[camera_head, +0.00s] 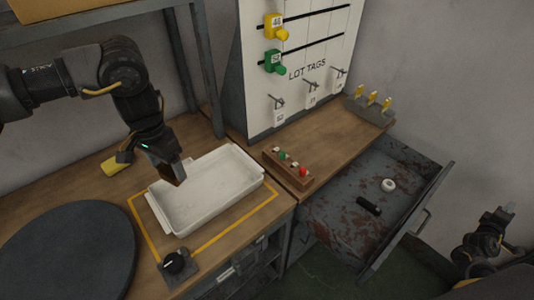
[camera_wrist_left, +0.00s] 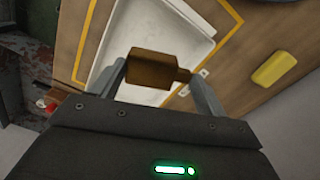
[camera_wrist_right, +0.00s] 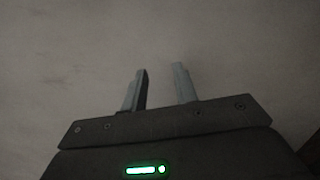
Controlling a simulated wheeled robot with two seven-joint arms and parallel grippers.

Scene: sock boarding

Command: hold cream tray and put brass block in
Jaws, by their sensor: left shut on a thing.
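The cream tray (camera_head: 205,222) lies on the wooden bench inside a yellow outline; it also shows in the left wrist view (camera_wrist_left: 190,20). Its inside looks empty in the head view. My left gripper (camera_head: 173,176) is shut on the brown brass block (camera_wrist_left: 152,69), which has a short stub on one side in the left wrist view. The block is held over the left end of the tray, apart from its floor. My right gripper (camera_wrist_right: 161,80) is empty, its fingers parted, facing a plain grey surface. It is away from the tray, at the head view's lower right.
An open rusty drawer (camera_head: 335,222) juts out further right.

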